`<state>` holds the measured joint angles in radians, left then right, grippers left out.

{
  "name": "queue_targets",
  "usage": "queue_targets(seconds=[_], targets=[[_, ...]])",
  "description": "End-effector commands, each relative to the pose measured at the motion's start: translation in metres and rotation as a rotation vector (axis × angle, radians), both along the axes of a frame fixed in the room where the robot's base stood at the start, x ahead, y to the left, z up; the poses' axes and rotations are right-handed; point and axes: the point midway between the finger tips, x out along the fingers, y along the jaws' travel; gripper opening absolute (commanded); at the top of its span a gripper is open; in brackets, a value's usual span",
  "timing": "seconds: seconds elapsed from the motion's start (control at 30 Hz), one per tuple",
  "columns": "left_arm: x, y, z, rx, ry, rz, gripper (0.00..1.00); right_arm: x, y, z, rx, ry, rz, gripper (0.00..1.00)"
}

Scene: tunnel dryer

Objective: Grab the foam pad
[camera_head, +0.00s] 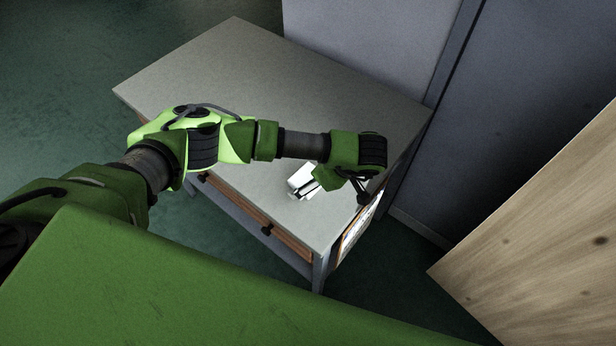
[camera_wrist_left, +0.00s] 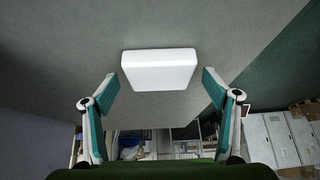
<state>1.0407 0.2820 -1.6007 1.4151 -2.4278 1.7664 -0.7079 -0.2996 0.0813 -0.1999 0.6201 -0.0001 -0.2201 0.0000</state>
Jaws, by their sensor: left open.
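A white, block-shaped foam pad (camera_wrist_left: 160,70) with rounded edges rests on the grey tabletop in the left wrist view. In the head view a white shape (camera_head: 301,178), apparently the pad, lies near the table's front right part, partly covered by my gripper. My left gripper (camera_head: 338,184) is over that part of the table. In the left wrist view its two teal and white fingers (camera_wrist_left: 160,82) are spread wide, one on each side of the pad, with gaps to it. Nothing is held. My right gripper is not in view.
The grey table (camera_head: 215,75) has drawers with dark knobs along its front. A grey cabinet wall (camera_head: 520,110) stands behind and right. A wooden panel (camera_head: 540,235) stands at the lower right. The left and back tabletop is clear.

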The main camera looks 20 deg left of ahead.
Motion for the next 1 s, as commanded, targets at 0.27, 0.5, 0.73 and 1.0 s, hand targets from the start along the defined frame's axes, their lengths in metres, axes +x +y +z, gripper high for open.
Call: queue_targets(seconds=[0.27,0.5,0.73,1.0], targets=[[0.000,0.000,0.000,0.000,0.000,0.000,0.48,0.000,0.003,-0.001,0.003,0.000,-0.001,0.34],[0.000,0.000,0.000,0.000,0.000,0.000,0.48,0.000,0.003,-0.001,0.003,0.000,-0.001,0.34],[0.001,0.000,0.004,-0.001,-0.002,-0.001,0.48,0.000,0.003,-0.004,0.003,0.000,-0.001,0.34],[-0.008,-0.005,0.040,-0.003,-0.002,-0.007,0.48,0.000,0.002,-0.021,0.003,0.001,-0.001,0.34]])
